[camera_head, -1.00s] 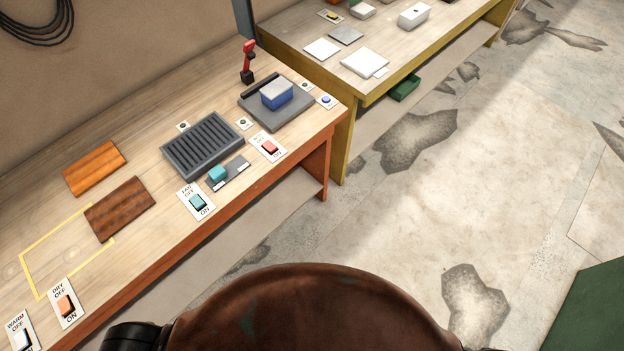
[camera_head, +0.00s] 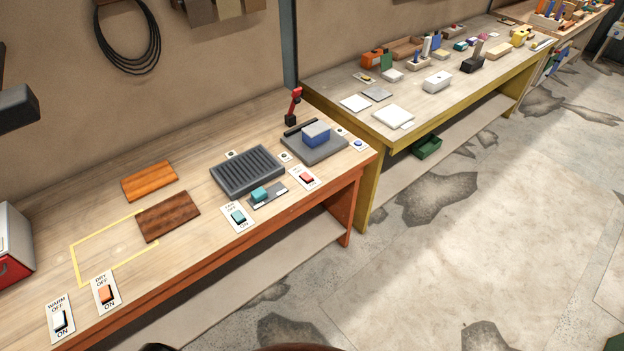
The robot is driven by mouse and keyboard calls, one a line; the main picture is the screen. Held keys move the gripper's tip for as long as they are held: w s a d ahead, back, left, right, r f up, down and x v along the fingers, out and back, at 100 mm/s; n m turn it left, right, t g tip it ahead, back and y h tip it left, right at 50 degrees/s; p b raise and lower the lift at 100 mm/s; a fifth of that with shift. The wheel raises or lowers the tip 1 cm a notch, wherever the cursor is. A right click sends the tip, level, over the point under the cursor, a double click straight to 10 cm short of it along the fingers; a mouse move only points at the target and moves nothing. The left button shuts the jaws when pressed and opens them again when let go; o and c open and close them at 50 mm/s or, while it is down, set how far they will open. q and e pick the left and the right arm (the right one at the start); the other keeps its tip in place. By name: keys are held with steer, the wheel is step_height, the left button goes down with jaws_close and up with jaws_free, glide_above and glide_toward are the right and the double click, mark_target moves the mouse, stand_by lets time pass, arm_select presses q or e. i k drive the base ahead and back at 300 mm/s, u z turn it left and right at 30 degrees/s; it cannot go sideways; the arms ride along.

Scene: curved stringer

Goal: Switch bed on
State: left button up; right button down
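Several rocker switches on white plates marked OFF and ON line the front of the near wooden bench. A white switch (camera_head: 59,319) is labelled WARM and an orange switch (camera_head: 105,293) DRY. A teal switch (camera_head: 238,216) has a label that looks like FAN. A red switch (camera_head: 307,178) has a label too small to read. I cannot tell which one is for the bed, nor which way each rocker is tipped. A grey slatted bed (camera_head: 247,170) lies behind the teal switch. Neither of my grippers is in view.
The near bench (camera_head: 203,267) also holds two wood boards (camera_head: 168,216), a teal block on a slider (camera_head: 260,194), a blue block on a grey plate (camera_head: 316,134) and a red lever (camera_head: 295,102). A yellow bench (camera_head: 455,107) stands beyond. Floor at right is open.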

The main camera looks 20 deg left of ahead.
mark_target(306, 176)
steer(key=u, duration=0.6)
steer(key=i, duration=0.85)
steer(key=u, duration=0.35)
